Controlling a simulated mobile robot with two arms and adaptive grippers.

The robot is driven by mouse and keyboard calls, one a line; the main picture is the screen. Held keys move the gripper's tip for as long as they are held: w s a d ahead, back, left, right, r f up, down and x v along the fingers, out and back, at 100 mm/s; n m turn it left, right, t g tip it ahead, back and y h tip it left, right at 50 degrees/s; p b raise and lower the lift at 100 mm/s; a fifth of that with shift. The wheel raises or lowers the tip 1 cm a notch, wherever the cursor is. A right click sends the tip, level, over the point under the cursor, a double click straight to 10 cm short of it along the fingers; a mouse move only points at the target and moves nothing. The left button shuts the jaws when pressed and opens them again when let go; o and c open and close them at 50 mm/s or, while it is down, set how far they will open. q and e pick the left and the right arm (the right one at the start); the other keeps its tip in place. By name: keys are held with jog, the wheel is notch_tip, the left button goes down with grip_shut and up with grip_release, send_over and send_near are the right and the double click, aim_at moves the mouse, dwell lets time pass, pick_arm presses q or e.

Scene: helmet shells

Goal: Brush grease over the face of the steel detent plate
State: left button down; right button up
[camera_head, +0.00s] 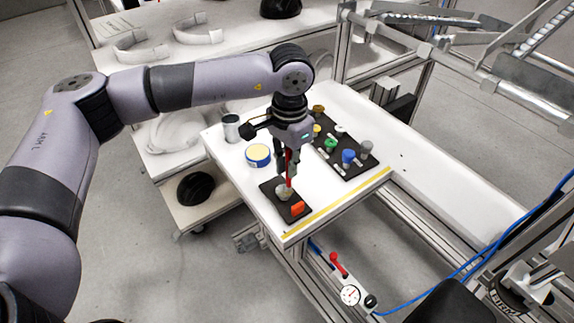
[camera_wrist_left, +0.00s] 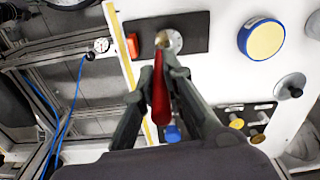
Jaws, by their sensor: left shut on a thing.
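My left gripper (camera_head: 286,172) is shut on the red handle of a brush (camera_wrist_left: 160,95). The brush points down, and its pale bristle tip (camera_wrist_left: 161,40) is at the detent plate. The steel detent plate (camera_wrist_left: 175,42) is a small round grey disc on a black base (camera_wrist_left: 195,25). In the head view the plate (camera_head: 283,192) lies directly below the gripper, partly hidden by it. I cannot tell whether the bristles touch the plate's face. A blue tin with a yellow top (camera_head: 258,155) stands behind and left of the base. My right gripper is not in view.
An orange block (camera_head: 297,208) sits on the base beside the plate. A dark tray (camera_head: 345,155) with several coloured knobs lies to the right. A metal cup (camera_head: 231,127) stands at the table's left edge. A yellow strip (camera_head: 340,200) runs along the near edge.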

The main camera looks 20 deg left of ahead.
pick_arm(q)
jog(key=shift+w+b, duration=0.5)
jog(key=shift+w, duration=0.1)
jog(key=shift+w+a, duration=0.1)
jog(key=shift+w+a, duration=0.2)
jog(key=shift+w+a+b, duration=0.1)
jog(key=shift+a+b, duration=0.25)
jog(key=shift+b, duration=0.15)
jog(key=shift+a+b, duration=0.35)
jog(key=shift+a, duration=0.05)
jog(key=shift+s+a+f, duration=0.1)
jog(key=shift+s+a, duration=0.1)
jog(key=shift+s, duration=0.2)
jog(key=shift+s+a+b, duration=0.1)
jog(key=shift+s+b, duration=0.2)
jog(key=shift+b, duration=0.05)
jog(key=shift+s, duration=0.3)
